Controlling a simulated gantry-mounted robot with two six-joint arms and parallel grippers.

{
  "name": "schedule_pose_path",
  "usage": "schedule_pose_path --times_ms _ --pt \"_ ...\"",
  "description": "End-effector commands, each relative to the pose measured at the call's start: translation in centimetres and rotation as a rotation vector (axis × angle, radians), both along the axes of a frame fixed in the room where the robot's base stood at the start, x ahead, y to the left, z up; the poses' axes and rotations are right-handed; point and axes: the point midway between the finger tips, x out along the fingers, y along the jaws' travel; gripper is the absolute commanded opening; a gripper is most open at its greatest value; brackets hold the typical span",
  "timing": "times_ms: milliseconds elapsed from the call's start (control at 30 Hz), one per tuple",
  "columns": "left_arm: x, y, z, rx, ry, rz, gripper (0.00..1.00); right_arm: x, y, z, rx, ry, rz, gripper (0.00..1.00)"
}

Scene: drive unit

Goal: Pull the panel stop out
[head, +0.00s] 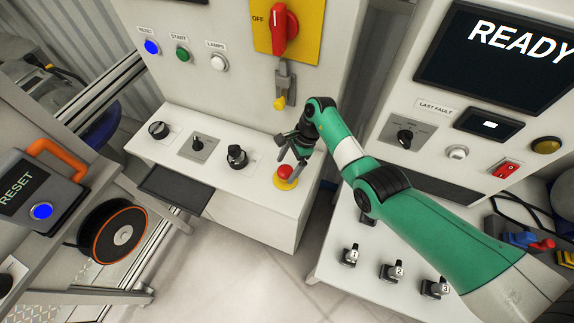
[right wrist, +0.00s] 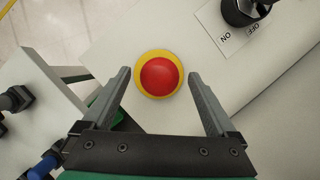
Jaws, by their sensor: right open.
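The panel stop is a red mushroom button (head: 285,172) on a yellow ring, at the right end of the white sloping console in the head view. In the right wrist view the red button (right wrist: 159,77) lies between and just beyond the tips of my right gripper's fingers. My right gripper (head: 290,157) comes down over the button from above. In the right wrist view its two grey fingers (right wrist: 158,72) are apart, one on each side of the button, with gaps to both. I cannot tell whether the button is pushed in. My left gripper is not in view.
Black knobs (head: 237,157) and a switch plate (head: 198,145) sit left of the stop on the console (head: 256,206). Numbered levers (head: 392,270) stand on the right console.

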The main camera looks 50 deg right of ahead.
Motion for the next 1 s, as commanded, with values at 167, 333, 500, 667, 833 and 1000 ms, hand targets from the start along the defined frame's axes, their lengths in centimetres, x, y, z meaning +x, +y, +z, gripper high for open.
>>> schedule_pose_path --times_ms 167,333,500,667,833,1000 --pt "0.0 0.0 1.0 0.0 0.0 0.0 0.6 -0.3 -0.8 2.4 -0.001 -0.002 -0.002 0.93" --pt "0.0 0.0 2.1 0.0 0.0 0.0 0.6 -0.9 -2.3 6.2 -0.003 -0.004 -0.002 0.93" --pt "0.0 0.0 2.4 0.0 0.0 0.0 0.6 -1.4 -3.5 9.2 -0.001 -0.003 -0.002 0.93" --pt "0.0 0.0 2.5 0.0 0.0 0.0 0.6 -1.7 -4.0 10.6 0.001 -0.001 -0.001 0.93" --pt "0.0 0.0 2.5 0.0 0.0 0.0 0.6 -1.8 -4.1 10.7 0.0 0.0 -0.001 0.93" --pt "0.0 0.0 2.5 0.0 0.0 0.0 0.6 -1.8 -4.1 10.7 0.0 0.0 0.0 0.93"
